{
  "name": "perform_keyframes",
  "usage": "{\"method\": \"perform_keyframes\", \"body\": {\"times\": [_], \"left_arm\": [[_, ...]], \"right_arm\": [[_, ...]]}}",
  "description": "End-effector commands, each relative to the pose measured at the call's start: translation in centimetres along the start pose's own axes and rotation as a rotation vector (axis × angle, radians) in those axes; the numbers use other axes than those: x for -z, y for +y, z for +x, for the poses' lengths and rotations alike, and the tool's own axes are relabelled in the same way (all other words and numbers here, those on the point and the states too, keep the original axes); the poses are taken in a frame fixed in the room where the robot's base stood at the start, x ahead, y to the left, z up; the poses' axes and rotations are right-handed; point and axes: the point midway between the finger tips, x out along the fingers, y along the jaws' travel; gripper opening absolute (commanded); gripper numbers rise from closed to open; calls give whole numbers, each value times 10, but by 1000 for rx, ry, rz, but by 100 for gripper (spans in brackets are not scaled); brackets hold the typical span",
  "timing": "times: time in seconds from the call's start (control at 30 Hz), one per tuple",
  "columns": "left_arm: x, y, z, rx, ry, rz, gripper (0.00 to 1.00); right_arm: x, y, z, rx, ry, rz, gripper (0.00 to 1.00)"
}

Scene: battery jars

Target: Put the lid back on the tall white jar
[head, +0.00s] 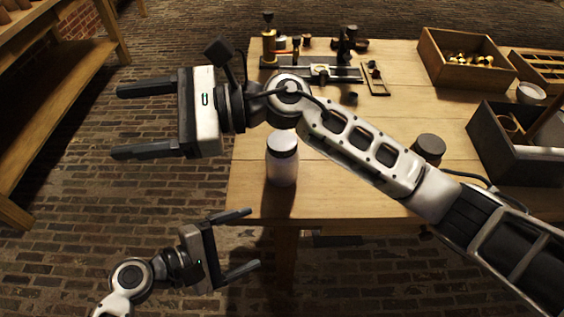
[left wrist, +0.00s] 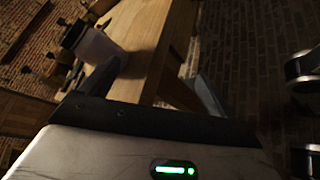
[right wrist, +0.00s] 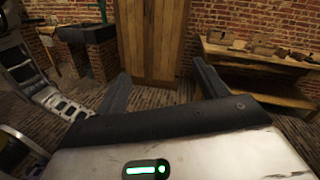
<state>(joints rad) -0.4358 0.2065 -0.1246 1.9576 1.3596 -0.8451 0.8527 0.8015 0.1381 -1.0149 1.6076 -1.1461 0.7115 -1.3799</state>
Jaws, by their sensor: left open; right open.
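The tall white jar (head: 283,168) stands upright near the table's left front corner. A black lid (head: 283,141) sits on its top and looks level. The jar (left wrist: 97,48) and its dark lid (left wrist: 74,33) also show at the upper left of the left wrist view. My left gripper (head: 248,238) is open and empty, low in front of the table's front left edge, apart from the jar. My right gripper (head: 115,121) is open and empty over the floor left of the table, its fingers pointing away from the jar.
My right arm crosses over the table, partly hiding a second dark-topped round container (head: 429,146). A metal apparatus (head: 315,70) stands at the back. A wooden box (head: 437,66) and a dark crate (head: 489,142) are at the right. The table (head: 345,195) is clear right of the jar.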

Motion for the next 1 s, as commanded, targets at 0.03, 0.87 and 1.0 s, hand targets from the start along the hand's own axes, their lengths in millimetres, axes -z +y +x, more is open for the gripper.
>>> {"method": "perform_keyframes", "body": {"times": [0.03, 0.87, 1.0], "left_arm": [[5, 9, 0, -54, -21, -130, 88], [46, 59, -12, -358, -179, -926, 88], [46, 62, -6, -358, -181, -925, 88]], "right_arm": [[23, 5, -2, -160, 173, -211, 72], [92, -65, -206, -1234, 1132, -839, 72], [92, -65, -205, -1233, 1131, -839, 72]]}}
